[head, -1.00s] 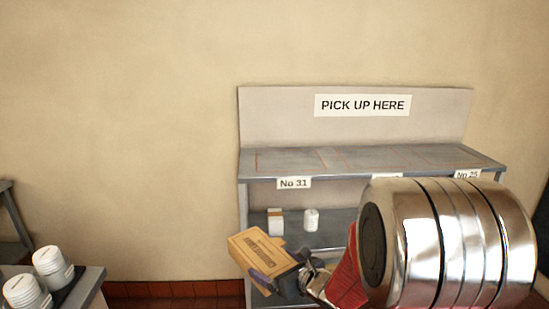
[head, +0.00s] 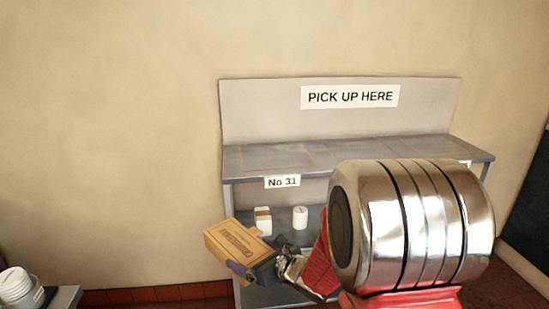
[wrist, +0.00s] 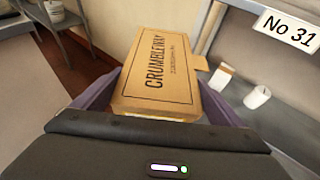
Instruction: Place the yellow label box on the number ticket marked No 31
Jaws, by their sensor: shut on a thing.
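My gripper (head: 252,270) is shut on a tan cardboard box (head: 236,247), held tilted in front of the pick-up shelf's left end, lower than its top. In the wrist view the box (wrist: 160,65) sits between both fingers, with "CRUMBLEWAY" print facing up and a sliver of yellow at its near edge. The No 31 ticket (head: 283,181) is on the front edge of the shelf top (head: 235,160), above and right of the box; it also shows in the wrist view (wrist: 288,28). Faint orange outlines mark the surface behind it. My arm hides part of the shelf's right side.
A small white carton (head: 263,221) and a white roll-like item (head: 300,217) stand on the lower shelf. A "PICK UP HERE" sign (head: 350,96) is on the backboard. The visible shelf top looks clear. White stacked containers (head: 17,287) stand at far left.

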